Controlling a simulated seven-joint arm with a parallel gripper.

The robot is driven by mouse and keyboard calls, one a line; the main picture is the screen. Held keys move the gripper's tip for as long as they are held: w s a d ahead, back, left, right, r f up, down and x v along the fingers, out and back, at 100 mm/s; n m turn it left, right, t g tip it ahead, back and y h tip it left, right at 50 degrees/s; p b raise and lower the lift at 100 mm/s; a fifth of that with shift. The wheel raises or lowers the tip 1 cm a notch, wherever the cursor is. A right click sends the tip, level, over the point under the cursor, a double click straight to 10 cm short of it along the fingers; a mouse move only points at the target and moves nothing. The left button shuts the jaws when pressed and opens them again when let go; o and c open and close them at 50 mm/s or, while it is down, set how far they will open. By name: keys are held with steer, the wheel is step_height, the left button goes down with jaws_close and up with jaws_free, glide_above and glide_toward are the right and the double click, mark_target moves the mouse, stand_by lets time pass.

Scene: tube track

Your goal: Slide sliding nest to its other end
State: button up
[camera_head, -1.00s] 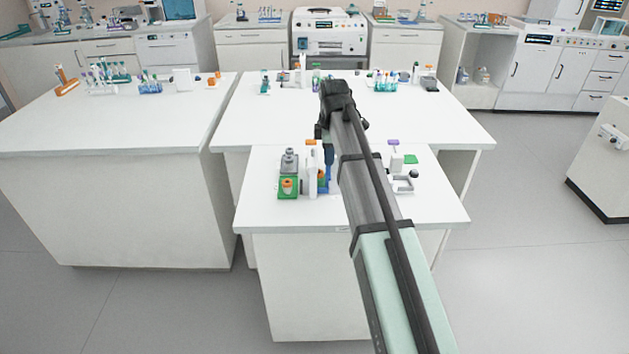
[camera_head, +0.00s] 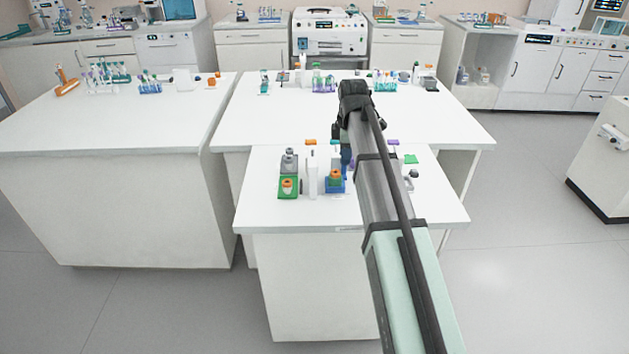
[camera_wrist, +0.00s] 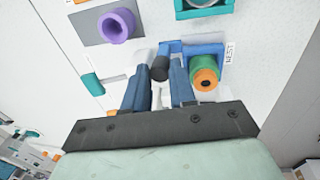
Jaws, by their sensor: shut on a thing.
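The sliding nest is a blue block (camera_head: 334,187) on the front table, carrying a green piece with an orange ring on top (camera_head: 335,173). In the wrist view the blue nest (camera_wrist: 205,48) shows beside a "NEST" label, with the green and orange piece (camera_wrist: 204,76) right of my fingers. My gripper (camera_wrist: 159,70) has its blue fingers shut on a dark round knob (camera_wrist: 159,67) at the nest's left side in that view. In the head view my arm hides the fingertips and the right side of the nest's surroundings.
A white upright block (camera_head: 312,178) stands just left of the nest. Further left is a green base with an orange-topped piece (camera_head: 288,188). A purple ring piece (camera_wrist: 115,26) sits on a grey plate at the wrist view's upper left. The table's front right is clear.

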steer(key=shift+s+d+f, duration=0.1)
steer(key=shift+s+d, duration=0.1)
steer(key=shift+d, duration=0.2)
steer(key=o, duration=0.6)
steer(key=shift+w, duration=0.1)
steer(key=shift+r, duration=2.6)
